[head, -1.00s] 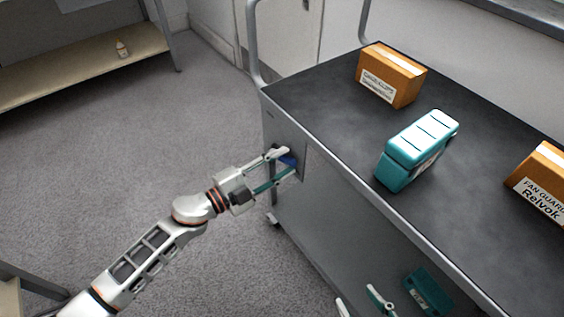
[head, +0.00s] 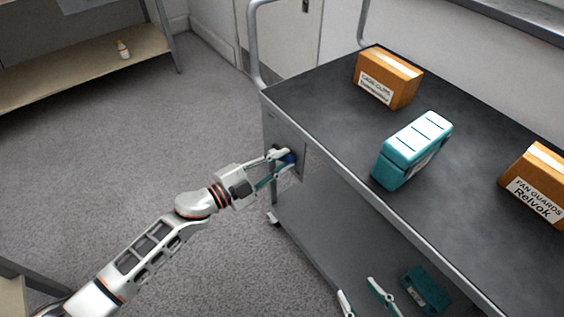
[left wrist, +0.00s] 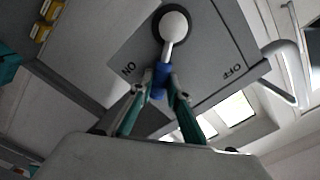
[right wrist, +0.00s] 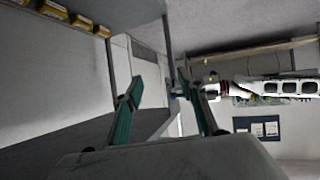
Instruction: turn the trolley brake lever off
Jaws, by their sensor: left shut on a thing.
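The trolley (head: 330,235) has a grey end panel carrying the brake lever. In the left wrist view the lever has a white round hub (left wrist: 173,25), a thin pale stem and a blue grip (left wrist: 160,80). It points down between the words ON and OFF, closer to ON. My left gripper (left wrist: 163,84) has its two fingers shut on the blue grip. In the head view the left gripper (head: 285,158) covers most of the lever; only a bit of blue shows. My right gripper (head: 364,290) is open and empty, low beside the trolley; its spread fingers also show in the right wrist view (right wrist: 155,88).
On the trolley's dark top stand two orange boxes (head: 389,78) (head: 538,185) and a teal case (head: 412,150). Another teal item (head: 427,290) lies lower down. A shelf (head: 80,70) with a small bottle (head: 123,49) is at the back left. The floor left of the trolley is clear.

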